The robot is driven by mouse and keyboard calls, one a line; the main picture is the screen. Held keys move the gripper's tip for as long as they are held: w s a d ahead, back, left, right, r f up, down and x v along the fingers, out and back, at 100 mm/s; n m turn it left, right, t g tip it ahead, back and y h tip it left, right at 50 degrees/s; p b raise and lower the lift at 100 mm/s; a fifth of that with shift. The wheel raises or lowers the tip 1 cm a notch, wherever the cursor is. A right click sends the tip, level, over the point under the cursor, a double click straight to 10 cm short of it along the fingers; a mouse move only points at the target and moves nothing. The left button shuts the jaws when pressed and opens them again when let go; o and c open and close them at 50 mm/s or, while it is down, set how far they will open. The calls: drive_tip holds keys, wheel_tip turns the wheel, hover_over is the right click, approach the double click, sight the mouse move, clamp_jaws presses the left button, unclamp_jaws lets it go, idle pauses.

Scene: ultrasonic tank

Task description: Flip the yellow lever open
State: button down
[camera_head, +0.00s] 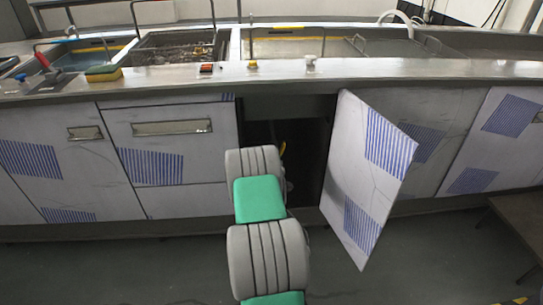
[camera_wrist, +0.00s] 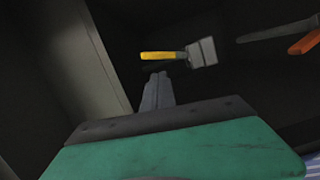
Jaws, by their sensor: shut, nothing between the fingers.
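The yellow lever (camera_wrist: 160,56) shows in the wrist view as a short yellow bar lying roughly level, with a grey metal piece (camera_wrist: 203,52) at its right end. In the head view a small yellow bit (camera_head: 282,149) shows inside the dark open cabinet, mostly hidden by my arm. My gripper (camera_wrist: 157,78) is shut and empty, its fingers just below the lever in the wrist view. I cannot tell whether they touch it. In the head view my gripper is hidden behind my arm, which reaches into the cabinet.
The cabinet door (camera_head: 367,180) stands open on the right of the opening. A pale inner wall (camera_wrist: 62,65) is on the left in the wrist view. An orange-handled part (camera_wrist: 304,44) is at the far right. The counter (camera_head: 400,69) runs above.

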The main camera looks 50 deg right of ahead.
drive_tip(key=s+a+r, duration=0.2)
drive_tip(key=s+a, duration=0.1)
drive_tip(key=a, duration=0.8)
drive_tip(key=shift+p, duration=0.35)
